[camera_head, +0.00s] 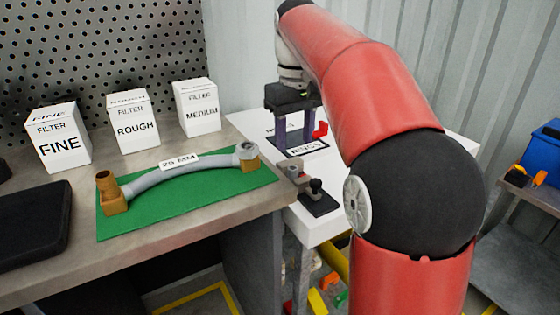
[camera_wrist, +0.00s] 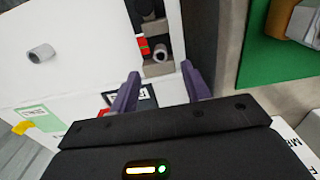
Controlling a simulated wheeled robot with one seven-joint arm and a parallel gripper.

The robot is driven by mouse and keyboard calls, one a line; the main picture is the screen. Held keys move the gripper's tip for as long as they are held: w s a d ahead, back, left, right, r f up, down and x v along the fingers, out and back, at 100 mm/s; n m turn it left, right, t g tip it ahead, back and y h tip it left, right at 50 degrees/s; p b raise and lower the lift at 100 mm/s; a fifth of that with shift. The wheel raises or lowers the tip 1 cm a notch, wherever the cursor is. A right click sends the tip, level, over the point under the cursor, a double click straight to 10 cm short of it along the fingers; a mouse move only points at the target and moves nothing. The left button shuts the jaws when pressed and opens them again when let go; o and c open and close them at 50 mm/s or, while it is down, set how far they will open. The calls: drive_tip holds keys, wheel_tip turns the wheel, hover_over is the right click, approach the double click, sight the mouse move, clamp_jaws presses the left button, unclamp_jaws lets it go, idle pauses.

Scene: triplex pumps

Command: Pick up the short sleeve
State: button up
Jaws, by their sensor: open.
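My gripper (camera_head: 297,132) is open and empty above the white table, its two purple fingers pointing down. In the wrist view the fingers (camera_wrist: 160,74) point towards a grey block fixture (camera_wrist: 155,68). A short grey ring-like sleeve (camera_wrist: 160,52) sits at this fixture, just beyond and between the fingertips, apart from them. A second grey hollow cylinder (camera_wrist: 41,53) lies on its side on the white table, left of the fingers. I cannot tell for sure which of the two is the short sleeve. In the head view the fixture (camera_head: 292,172) stands at the table's near edge.
A black-knobbed block (camera_head: 318,198) stands near the fixture. A printed card (camera_head: 303,148) and a red piece (camera_head: 320,130) are by my fingers. On the left bench, a green mat (camera_head: 220,196) bears a curved grey pipe (camera_head: 185,175); filter boxes (camera_head: 133,122) stand behind.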

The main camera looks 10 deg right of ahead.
sight(293, 168)
drive_tip(key=shift+w+a+f, duration=0.1)
drive_tip(key=shift+w+f, duration=0.1)
drive_tip(key=shift+w, duration=0.05)
wheel_tip(293, 168, down, 7)
drive_tip(key=shift+f+b, duration=0.15)
drive_tip(key=shift+b, duration=0.65)
clamp_jaws()
wheel_tip(293, 168, up, 10)
drive_tip(key=p, duration=0.2)
